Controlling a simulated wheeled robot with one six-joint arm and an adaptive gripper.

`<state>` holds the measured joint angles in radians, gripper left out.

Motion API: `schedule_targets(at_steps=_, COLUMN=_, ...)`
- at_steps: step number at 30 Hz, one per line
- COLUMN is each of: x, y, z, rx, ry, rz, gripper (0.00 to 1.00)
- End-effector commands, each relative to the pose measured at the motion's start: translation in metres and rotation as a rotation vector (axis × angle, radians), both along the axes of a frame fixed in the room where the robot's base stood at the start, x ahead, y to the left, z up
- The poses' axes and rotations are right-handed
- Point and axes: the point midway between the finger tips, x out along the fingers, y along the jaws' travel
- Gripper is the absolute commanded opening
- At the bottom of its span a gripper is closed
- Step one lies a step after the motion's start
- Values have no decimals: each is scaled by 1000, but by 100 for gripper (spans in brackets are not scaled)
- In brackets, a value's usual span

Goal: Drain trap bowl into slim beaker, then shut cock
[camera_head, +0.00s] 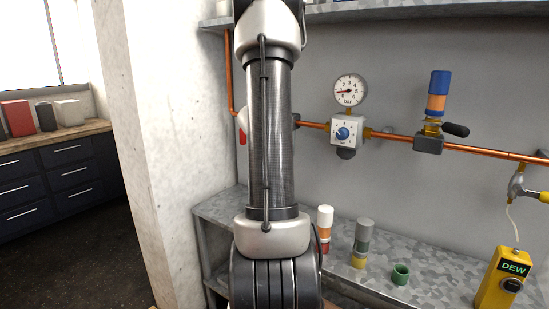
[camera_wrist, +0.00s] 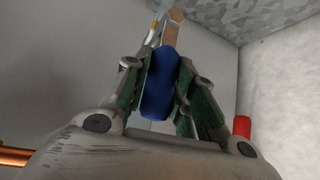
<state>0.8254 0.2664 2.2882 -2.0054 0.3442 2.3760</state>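My gripper (camera_wrist: 168,72) is hidden behind my arm in the head view. In the wrist view its green-lined fingers lie close along both sides of a smooth blue piece (camera_wrist: 160,90) and appear shut on it. A tan, faceted part shows just beyond the blue piece, with a small yellow bit beside it. I cannot tell whether the blue piece belongs to the trap bowl or its cock. I cannot tell which is the slim beaker.
A copper pipe (camera_head: 390,136) runs along the wall with a gauge (camera_head: 350,90), a blue-knobbed regulator (camera_head: 346,131) and a blue-topped fitting (camera_head: 438,85). A yellow DEW meter (camera_head: 503,278) stands at the bench's right. A pale pillar (camera_head: 165,150) rises at left.

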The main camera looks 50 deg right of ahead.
Motion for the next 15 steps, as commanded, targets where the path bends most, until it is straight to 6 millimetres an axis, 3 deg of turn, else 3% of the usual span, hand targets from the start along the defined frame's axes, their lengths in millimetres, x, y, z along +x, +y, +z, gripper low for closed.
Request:
schedule_targets(at_steps=1, x=-1, y=0, z=-1, rx=2, ry=0, rz=-4, gripper=33)
schedule_targets(at_steps=3, x=-1, y=0, z=-1, rx=2, ry=1, rz=-3, gripper=46)
schedule_targets(at_steps=4, x=-1, y=0, z=-1, rx=2, ry=1, rz=-3, gripper=48)
schedule_targets(at_steps=15, x=-1, y=4, z=4, rx=-1, ry=-1, rz=-2, gripper=48)
